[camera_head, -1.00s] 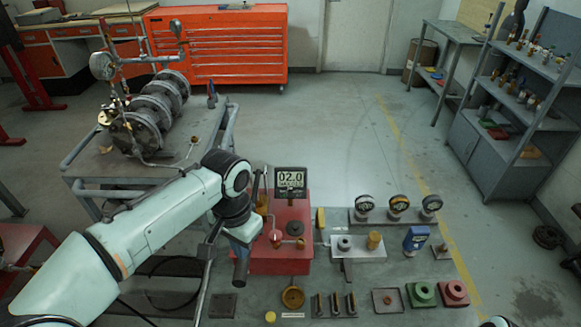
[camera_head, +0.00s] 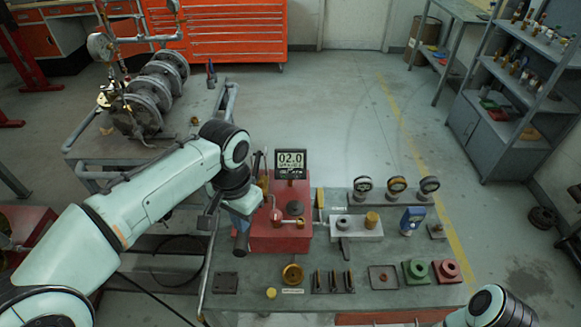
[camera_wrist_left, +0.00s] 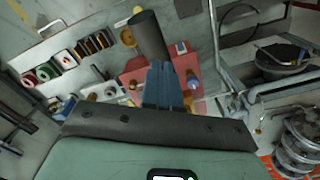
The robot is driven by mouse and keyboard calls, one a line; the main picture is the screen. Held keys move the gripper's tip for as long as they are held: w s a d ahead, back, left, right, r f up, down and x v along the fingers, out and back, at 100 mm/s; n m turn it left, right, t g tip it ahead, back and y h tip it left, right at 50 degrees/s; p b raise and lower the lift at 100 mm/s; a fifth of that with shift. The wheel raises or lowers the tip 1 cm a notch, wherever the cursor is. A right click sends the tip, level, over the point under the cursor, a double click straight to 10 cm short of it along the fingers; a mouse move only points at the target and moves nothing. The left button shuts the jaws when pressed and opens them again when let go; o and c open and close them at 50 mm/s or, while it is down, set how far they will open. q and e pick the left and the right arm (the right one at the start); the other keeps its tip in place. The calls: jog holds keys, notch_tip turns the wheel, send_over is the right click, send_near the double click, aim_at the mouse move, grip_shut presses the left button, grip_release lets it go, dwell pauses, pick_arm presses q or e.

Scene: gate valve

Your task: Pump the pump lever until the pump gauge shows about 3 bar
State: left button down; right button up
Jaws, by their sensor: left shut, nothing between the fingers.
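The red pump (camera_head: 283,238) sits on the grey bench, and its dark digital gauge (camera_head: 290,163) behind it reads 02.0. The pump lever's dark cylindrical grip (camera_head: 241,244) shows at the pump's left side; it also shows in the left wrist view (camera_wrist_left: 149,34). My left gripper (camera_head: 246,222) has blue fingers, shut with nothing between them. The fingertips (camera_wrist_left: 163,66) are at the grip's near end in the wrist view; I cannot tell whether they touch it. The lever's shaft is largely hidden by my gripper and arm. My right gripper is out of view.
Right of the pump are a metal block (camera_head: 356,228), several dial gauges (camera_head: 396,187), a blue device (camera_head: 411,220), and green (camera_head: 416,270) and red (camera_head: 446,270) blocks. A brass cup (camera_head: 292,273) stands in front. A cart with a flanged pipe assembly (camera_head: 148,103) stands at left.

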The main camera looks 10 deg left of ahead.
aim_at(244, 234)
pick_arm(q)
jog(key=shift+f, duration=0.15)
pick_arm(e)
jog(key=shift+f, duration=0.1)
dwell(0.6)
pick_arm(q)
jog(key=shift+f+b, duration=1.5)
jog(key=shift+f, duration=1.15)
jog(key=shift+r, duration=0.2)
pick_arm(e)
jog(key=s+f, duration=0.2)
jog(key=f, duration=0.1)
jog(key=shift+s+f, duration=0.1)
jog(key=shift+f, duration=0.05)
